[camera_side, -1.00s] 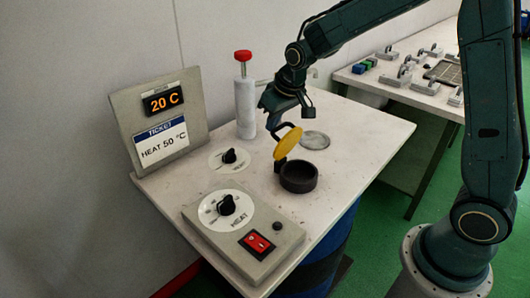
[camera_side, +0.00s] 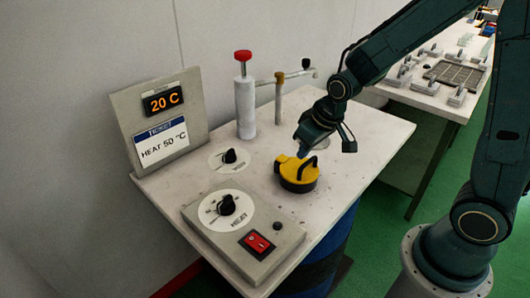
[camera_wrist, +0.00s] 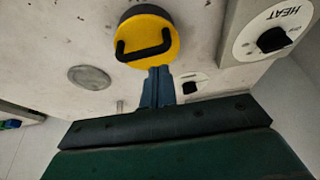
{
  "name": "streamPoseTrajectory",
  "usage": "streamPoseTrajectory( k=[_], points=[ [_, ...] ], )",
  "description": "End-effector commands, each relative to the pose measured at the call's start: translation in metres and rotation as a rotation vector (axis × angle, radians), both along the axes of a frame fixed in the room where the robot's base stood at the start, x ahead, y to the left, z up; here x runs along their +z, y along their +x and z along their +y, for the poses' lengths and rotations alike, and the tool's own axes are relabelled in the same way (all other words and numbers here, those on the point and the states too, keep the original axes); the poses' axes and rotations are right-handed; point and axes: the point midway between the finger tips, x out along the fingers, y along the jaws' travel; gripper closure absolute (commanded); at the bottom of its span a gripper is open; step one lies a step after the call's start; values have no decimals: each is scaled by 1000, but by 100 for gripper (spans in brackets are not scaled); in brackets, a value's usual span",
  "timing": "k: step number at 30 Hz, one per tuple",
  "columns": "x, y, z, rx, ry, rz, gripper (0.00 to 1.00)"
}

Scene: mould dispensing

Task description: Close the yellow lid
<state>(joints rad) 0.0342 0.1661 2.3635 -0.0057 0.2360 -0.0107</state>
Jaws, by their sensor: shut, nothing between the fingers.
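The yellow lid (camera_side: 303,170) lies flat on top of the dark round pot (camera_side: 299,187), covering its opening. The lid has a black arched handle, and it also shows from above in the wrist view (camera_wrist: 150,52). My gripper (camera_side: 303,150) is just above and behind the lid in the side view. In the wrist view my gripper's fingers (camera_wrist: 157,72) are together, with their tips close to the lid's edge. Nothing is held between them. I cannot tell whether the tips touch the lid.
A heat control box (camera_side: 245,225) with a dial and red switch stands in front. A white cylinder with a red knob (camera_side: 244,95) and a display panel (camera_side: 160,120) stand behind at left. A grey disc (camera_wrist: 89,77) lies on the table. The table's right side is clear.

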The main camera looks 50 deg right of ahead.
Motion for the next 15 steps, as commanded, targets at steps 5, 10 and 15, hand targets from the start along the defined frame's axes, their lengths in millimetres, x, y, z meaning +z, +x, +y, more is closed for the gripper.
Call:
streamPoseTrajectory(
  k=[5,10,15],
  points=[
    [-12,-11,0,0,0,2,100],
    [-19,-15,0,0,0,2,100],
    [-23,-18,0,0,0,5,100]
  ],
)
